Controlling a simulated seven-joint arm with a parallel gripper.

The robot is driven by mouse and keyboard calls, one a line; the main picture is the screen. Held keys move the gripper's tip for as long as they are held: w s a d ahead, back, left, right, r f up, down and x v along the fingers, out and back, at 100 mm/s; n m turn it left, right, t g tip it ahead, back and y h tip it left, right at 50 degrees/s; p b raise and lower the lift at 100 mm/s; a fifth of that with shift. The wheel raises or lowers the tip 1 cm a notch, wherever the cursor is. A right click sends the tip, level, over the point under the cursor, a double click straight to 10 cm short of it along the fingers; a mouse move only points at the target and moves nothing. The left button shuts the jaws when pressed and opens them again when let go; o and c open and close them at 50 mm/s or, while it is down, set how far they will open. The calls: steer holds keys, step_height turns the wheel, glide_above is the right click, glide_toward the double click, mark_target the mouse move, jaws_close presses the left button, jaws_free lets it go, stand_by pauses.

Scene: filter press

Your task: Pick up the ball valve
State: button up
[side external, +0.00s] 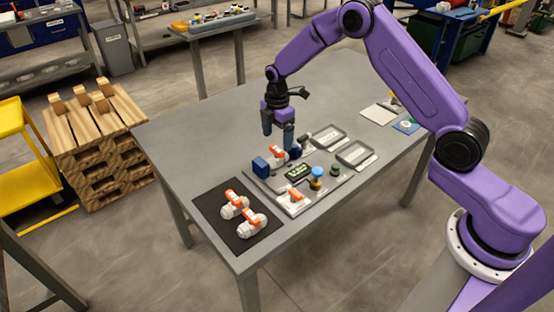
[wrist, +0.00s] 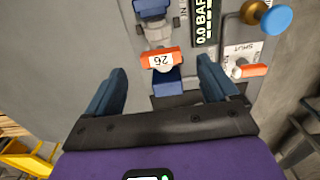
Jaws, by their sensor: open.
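A ball valve with an orange handle (side external: 278,153) sits on the grey panel, between two dark blue blocks. In the wrist view its orange handle, with a tag reading 26 (wrist: 160,60), lies between my fingertips. My gripper (side external: 278,141) is open just above this valve, one finger on each side; it also shows open in the wrist view (wrist: 162,68). I cannot tell whether the fingers touch anything. Two white ball valves with orange handles, one farther back (side external: 233,205) and one nearer (side external: 251,222), lie on a black mat (side external: 215,210).
The table's (side external: 200,130) far left part is clear.

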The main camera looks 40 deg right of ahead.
mark_target(278, 148)
steer(key=shift+d+f, duration=0.1)
steer(key=shift+f, duration=3.65)
steer(key=c, duration=1.2)
